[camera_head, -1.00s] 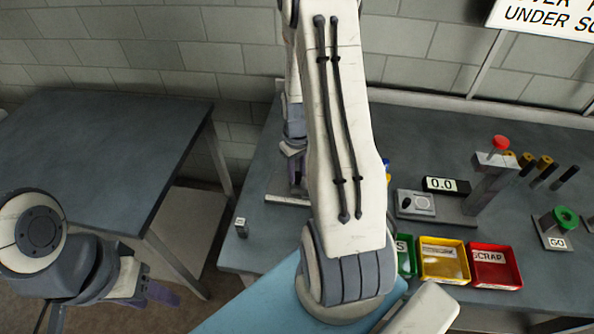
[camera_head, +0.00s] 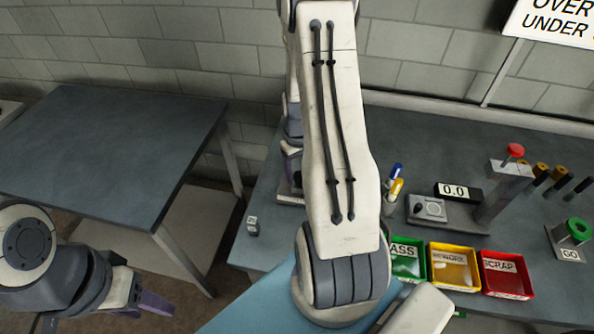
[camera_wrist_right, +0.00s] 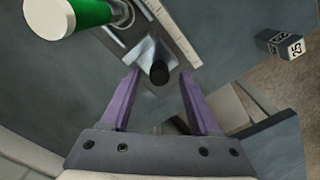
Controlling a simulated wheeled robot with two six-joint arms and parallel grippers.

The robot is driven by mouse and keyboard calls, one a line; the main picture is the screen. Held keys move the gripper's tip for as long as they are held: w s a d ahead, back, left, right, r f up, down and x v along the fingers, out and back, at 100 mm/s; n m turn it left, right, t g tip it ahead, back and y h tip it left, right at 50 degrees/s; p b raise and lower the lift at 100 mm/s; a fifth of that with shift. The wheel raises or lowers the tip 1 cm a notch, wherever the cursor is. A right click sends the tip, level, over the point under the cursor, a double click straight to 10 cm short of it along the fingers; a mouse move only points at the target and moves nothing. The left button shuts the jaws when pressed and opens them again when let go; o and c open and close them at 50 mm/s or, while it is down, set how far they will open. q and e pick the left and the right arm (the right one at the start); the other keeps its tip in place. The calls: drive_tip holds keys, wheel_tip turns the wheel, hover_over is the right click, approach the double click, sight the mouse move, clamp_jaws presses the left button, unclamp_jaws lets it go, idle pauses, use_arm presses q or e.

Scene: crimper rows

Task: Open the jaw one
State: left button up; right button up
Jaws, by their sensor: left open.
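In the right wrist view a metal fixture with a black knob (camera_wrist_right: 159,73) lies on the bench, beside a ruled strip (camera_wrist_right: 172,32). I cannot tell for certain whether it is jaw one. My right gripper (camera_wrist_right: 160,78) is open, its two purple fingers standing apart on either side of the knob with gaps visible. In the head view my right gripper is mostly hidden behind my arm, with a purple part (camera_head: 291,148) showing above a pale plate (camera_head: 288,198). My left gripper (camera_head: 152,304) is open and empty at the lower left, over the floor.
A green cylinder (camera_wrist_right: 88,10) with a white end is near the right gripper. A small 25-marked block (camera_head: 252,227) sits at the bench's left edge. Green (camera_head: 408,262), yellow (camera_head: 454,268) and red (camera_head: 507,275) bins and a 0.0 display (camera_head: 458,192) are to the right. A side table (camera_head: 110,140) stands left.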

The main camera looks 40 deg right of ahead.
wheel_tip(320, 180, up, 10)
drive_tip(key=b, duration=0.1)
drive_tip(key=shift+r+b, duration=0.25)
drive_tip(key=shift+b, duration=0.1)
idle(0.7)
drive_tip(key=s+a+r+n, duration=0.1)
drive_tip(key=a+r+n, duration=0.1)
drive_tip(key=a, duration=0.9)
drive_tip(key=s+a+r+n, duration=0.1)
drive_tip(key=a+r+n, duration=0.15)
drive_tip(key=a, duration=0.85)
drive_tip(key=s+a+r+n+y+b, duration=0.1)
drive_tip(key=s+a+n, duration=0.3)
drive_tip(key=s+a, duration=0.7)
drive_tip(key=s, duration=0.3)
drive_tip(key=shift+a, duration=0.35)
drive_tip(key=shift+w+n, duration=0.1)
drive_tip(key=shift+n, duration=0.15)
